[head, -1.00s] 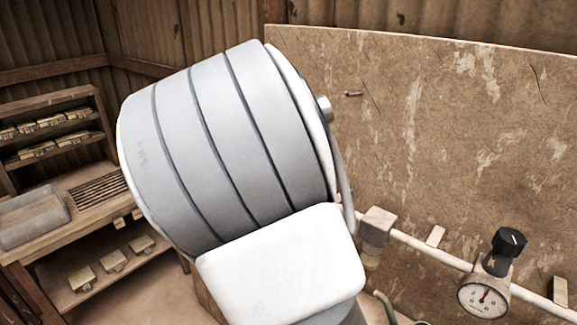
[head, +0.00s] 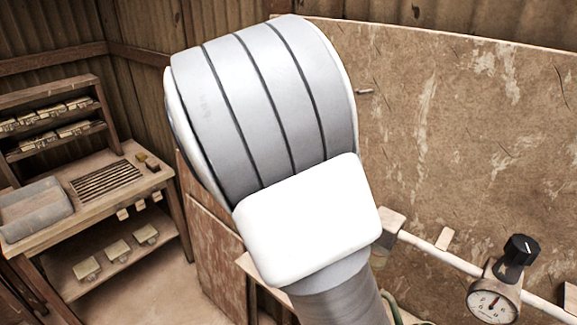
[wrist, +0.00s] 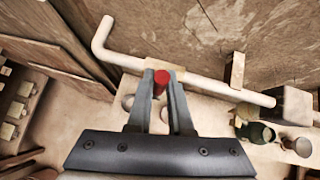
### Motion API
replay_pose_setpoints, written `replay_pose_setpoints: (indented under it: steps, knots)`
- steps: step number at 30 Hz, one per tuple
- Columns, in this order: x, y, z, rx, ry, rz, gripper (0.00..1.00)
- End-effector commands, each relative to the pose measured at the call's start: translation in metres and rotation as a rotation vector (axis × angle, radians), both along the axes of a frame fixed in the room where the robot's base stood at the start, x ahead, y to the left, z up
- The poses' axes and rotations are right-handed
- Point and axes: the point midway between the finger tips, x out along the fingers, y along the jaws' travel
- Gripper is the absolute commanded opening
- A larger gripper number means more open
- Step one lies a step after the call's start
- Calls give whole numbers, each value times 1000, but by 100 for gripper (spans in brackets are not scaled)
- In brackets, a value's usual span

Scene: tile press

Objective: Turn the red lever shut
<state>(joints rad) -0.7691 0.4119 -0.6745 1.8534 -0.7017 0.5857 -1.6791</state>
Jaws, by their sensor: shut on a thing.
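The red lever (wrist: 160,83) shows in the wrist view as a short red piece between my fingertips. My gripper (wrist: 160,78) is shut on it, one dark finger on each side. The white pipe (wrist: 205,82) runs just behind the fingertips, with a bent end at the left. The lever's far end and its joint to the pipe are hard to make out. In the head view my own arm fills the middle and hides the lever and my gripper.
A round gauge (head: 493,303) and a black knob (head: 520,249) sit on the pipe at the right. A wooden bench (head: 110,190) with a grey tray (head: 33,212) stands at the left. A dark green object (wrist: 257,132) is right of my gripper.

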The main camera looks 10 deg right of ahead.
Motion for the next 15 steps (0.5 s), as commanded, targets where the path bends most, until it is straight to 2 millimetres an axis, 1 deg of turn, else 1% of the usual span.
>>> replay_pose_setpoints:
  steps: [9,10,14,15]
  knots:
    - [0,1,-1,-1,3,3,0]
    - [0,1,-1,-1,3,3,24]
    - [0,1,-1,-1,2,2,47]
    - [0,1,-1,-1,2,2,48]
